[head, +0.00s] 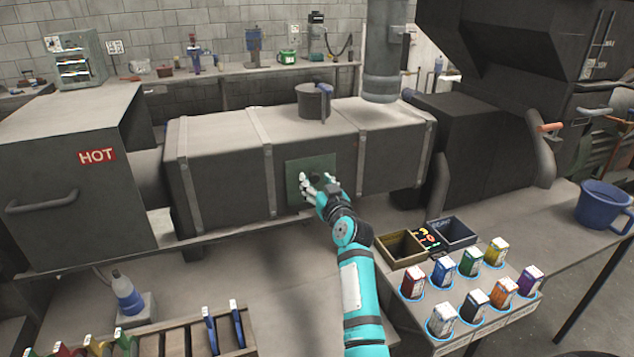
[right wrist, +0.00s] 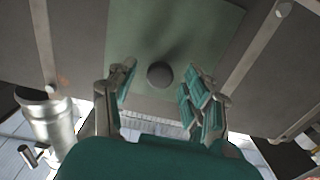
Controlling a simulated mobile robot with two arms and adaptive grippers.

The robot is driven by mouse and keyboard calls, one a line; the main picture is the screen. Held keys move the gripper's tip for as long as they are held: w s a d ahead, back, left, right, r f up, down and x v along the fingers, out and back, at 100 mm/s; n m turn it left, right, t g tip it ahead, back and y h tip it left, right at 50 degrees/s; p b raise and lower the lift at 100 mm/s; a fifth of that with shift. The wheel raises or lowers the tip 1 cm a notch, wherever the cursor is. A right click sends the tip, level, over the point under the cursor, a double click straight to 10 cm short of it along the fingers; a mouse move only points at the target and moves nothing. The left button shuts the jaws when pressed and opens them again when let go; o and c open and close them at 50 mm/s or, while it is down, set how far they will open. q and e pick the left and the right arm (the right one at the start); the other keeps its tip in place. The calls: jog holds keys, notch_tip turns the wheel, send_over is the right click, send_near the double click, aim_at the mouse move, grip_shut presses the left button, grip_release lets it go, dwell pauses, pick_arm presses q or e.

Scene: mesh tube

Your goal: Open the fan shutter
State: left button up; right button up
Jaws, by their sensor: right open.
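A green square plate (head: 296,172) with a round dark knob sits on the front face of the long grey duct (head: 222,165). I take this plate to be the fan shutter. My right gripper (head: 313,185) is open in front of the plate and covers part of it. In the right wrist view, the green plate (right wrist: 215,30) fills the upper middle. Its knob (right wrist: 160,75) lies between the spread fingers of the right gripper (right wrist: 160,92), with space visible on both sides. My left gripper is not in view.
A grey box marked HOT (head: 95,160) stands left of the duct. A pot (head: 313,101) sits on the duct. Coloured packets stand in a holder (head: 480,310) at lower right, near small open bins (head: 402,249). A blue bucket (head: 603,207) stands at far right.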

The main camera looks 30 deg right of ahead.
jog(key=shift+c, duration=0.4)
grip_shut()
jog(key=shift+d, duration=0.1)
jog(key=d+b, duration=0.1)
jog(key=d, duration=0.1)
jog(key=s+d+b, duration=0.1)
jog(key=d, duration=0.2)
jog(key=d+b, duration=0.1)
jog(key=d, duration=0.1)
jog(key=shift+s+d+f, duration=0.1)
jog(key=shift+s+d, duration=0.1)
jog(key=shift+s, duration=0.2)
jog(key=shift+s+d, duration=0.1)
jog(key=shift+d, duration=0.25)
